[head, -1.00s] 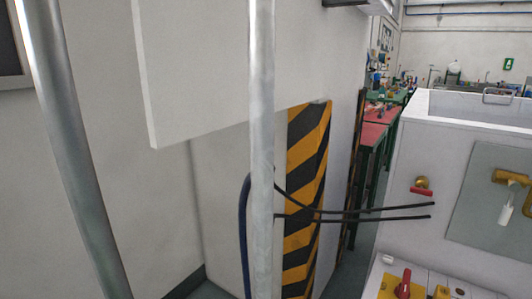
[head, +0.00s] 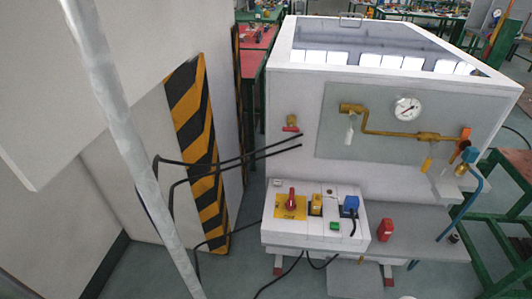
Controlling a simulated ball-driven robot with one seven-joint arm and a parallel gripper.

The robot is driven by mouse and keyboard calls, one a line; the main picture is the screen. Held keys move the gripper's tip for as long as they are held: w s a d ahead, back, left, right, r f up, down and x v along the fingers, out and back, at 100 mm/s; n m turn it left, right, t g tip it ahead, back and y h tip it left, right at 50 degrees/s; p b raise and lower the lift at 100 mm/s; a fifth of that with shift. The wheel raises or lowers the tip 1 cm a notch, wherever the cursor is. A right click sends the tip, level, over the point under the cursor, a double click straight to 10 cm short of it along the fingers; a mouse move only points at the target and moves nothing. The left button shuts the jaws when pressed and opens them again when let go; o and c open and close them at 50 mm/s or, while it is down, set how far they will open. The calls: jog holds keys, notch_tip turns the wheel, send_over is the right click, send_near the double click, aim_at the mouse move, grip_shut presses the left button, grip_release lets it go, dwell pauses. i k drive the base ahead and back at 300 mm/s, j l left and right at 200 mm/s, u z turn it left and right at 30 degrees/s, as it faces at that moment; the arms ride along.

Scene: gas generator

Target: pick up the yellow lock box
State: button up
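A small yellow box-like item (head: 316,204) sits on the sloped white control panel (head: 342,240) in the lower middle of the head view. It is beside a yellow plate (head: 289,207) that carries a red rotary switch (head: 291,196). I cannot tell for certain whether this small item is the yellow lock box. A yellow tag-like piece (head: 427,165) hangs on the grey board at the right, below the brass pipe (head: 385,130). My gripper is not in view.
A red box-like item (head: 385,229) stands on the grey shelf right of the panel. A blue plug (head: 350,204) sits on the panel. A grey pole (head: 130,150) and a striped post (head: 196,140) stand at the left. A green frame (head: 500,235) is at the right.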

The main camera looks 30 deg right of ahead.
aim_at(316, 205)
jog(key=u, duration=0.25)
jog(key=i+l+u, duration=0.1)
jog(key=l+u, duration=0.75)
jog(key=l, duration=0.85)
jog(key=k+l+u, duration=0.1)
jog(key=l, duration=0.85)
